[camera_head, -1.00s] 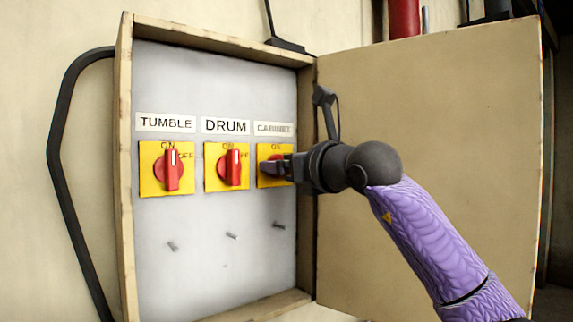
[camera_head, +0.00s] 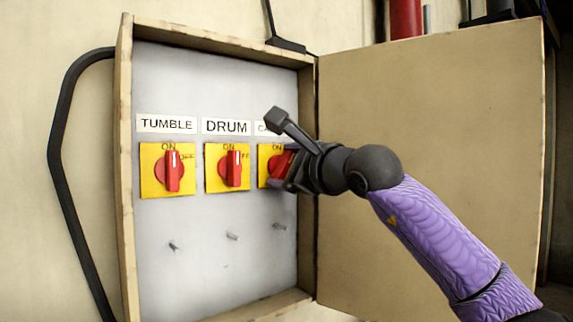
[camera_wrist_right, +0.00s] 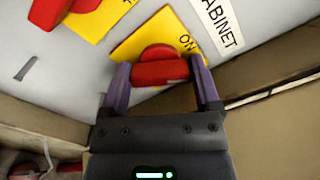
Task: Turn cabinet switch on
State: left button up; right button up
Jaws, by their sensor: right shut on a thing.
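The cabinet switch is a red knob (camera_head: 280,162) on a yellow plate (camera_head: 264,175), the rightmost of three switches inside the open box. My right gripper (camera_head: 286,172) is at this knob and partly covers it and its CABINET label. In the right wrist view, the red knob (camera_wrist_right: 160,72) sits between the two purple fingers of the right gripper (camera_wrist_right: 163,80), which is shut on it. The knob bar stands at a slant to the plate. The ON mark (camera_wrist_right: 187,43) shows beside it; its OFF mark is not visible. My left gripper is not in view.
The TUMBLE switch (camera_head: 173,171) and DRUM switch (camera_head: 233,169) stand to the left, knobs upright. The open box door (camera_head: 430,120) lies to the right, behind my arm. The box's wooden left side (camera_head: 124,180) and small pegs below the switches stick out.

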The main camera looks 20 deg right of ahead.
jog(key=n, duration=0.6)
jog(key=shift+p, duration=0.3)
jog(key=shift+f+n, duration=0.1)
jog(key=shift+n, duration=0.2)
jog(key=o, duration=1.1)
jog(key=shift+s, duration=0.1)
jog(key=b, duration=0.1)
jog(key=s, duration=0.1)
jog(key=s+d+b, duration=0.1)
jog(key=shift+s+f+b, duration=0.25)
jog(key=shift+f+b, duration=0.1)
jog(key=b, duration=0.3)
send_near(286, 172)
jog(key=shift+r, duration=0.4)
